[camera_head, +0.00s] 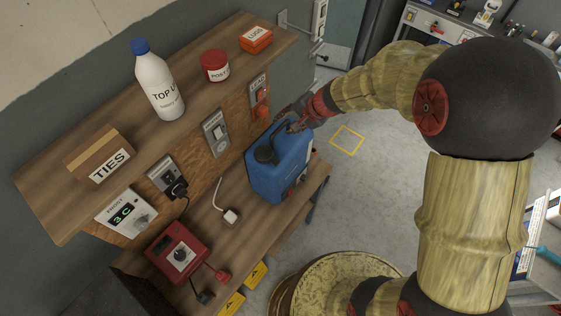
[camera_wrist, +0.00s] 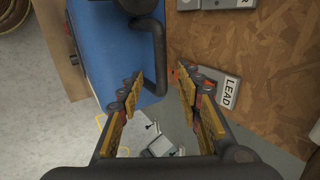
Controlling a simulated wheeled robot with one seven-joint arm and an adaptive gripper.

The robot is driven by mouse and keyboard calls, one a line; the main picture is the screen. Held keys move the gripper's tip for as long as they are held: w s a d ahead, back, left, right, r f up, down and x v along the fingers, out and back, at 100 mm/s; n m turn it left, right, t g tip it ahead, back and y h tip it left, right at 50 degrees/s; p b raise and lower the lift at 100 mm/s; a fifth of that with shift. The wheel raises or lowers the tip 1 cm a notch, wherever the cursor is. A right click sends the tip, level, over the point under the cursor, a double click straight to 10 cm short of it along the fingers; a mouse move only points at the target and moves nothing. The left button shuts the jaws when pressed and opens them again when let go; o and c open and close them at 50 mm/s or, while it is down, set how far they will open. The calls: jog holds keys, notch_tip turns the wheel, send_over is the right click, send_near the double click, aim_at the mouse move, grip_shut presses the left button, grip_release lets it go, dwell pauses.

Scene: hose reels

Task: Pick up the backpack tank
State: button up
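The backpack tank (camera_head: 280,172) is a blue container with a black cap and black handle, standing upright on the lower wooden shelf. In the wrist view its blue body (camera_wrist: 112,50) fills the upper left, and its black handle (camera_wrist: 158,38) runs down between my fingers. My gripper (camera_head: 294,124) is at the top of the tank on its far side in the head view. In the wrist view my gripper (camera_wrist: 158,77) is open, one finger on each side of the handle, with gaps visible. Whether a finger touches the tank I cannot tell.
An upper shelf (camera_head: 205,95) holds a white bottle (camera_head: 157,82), a red tub (camera_head: 215,66) and boxes. A chipboard panel (camera_wrist: 262,85) with sockets and a LEAD label stands close beside my gripper. A white plug (camera_head: 231,216) and a red box (camera_head: 178,254) share the lower shelf.

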jog(key=shift+c, duration=0.5)
jog(key=c, duration=0.8)
grip_shut()
